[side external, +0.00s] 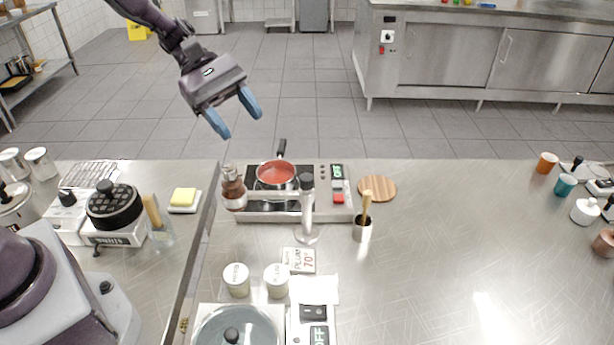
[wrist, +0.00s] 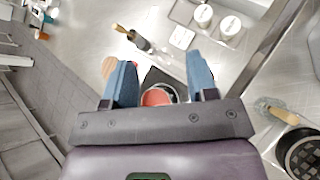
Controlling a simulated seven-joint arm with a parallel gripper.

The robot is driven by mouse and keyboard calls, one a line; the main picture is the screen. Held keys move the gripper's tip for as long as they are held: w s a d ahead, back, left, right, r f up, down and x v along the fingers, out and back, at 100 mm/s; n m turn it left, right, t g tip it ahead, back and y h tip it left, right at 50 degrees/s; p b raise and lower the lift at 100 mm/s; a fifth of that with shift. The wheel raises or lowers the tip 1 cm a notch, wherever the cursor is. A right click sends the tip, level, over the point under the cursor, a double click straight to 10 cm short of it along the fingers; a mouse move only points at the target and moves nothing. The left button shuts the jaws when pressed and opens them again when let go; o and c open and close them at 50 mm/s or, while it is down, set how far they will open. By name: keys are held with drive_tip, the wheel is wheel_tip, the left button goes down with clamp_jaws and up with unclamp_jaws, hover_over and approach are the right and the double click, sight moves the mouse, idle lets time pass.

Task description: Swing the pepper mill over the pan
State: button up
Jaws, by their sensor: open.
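In the wrist view the pan (wrist: 158,96) shows between my fingers, partly hidden by the gripper body. My gripper (side external: 238,117) is open and empty, raised well above the counter, apart from mill and pan. Its blue fingers (wrist: 160,62) are spread wide.
A tall steel piece with a dark top (side external: 307,208) stands in front of the hob (side external: 265,216). Labelled jars (side external: 237,281) are in front. The right counter is largely clear.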

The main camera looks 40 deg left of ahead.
sight(305, 177)
drive_tip(key=w+a+f+n+t+h, duration=0.2)
drive_tip(key=w+a+f+n+h, duration=0.15)
drive_tip(key=f+n, duration=0.2)
drive_tip(key=shift+m+y, duration=0.35)
drive_tip(key=shift+y, duration=0.1)
drive_tip(key=x, duration=1.4)
drive_tip(key=shift+w+f, duration=0.2)
clamp_jaws()
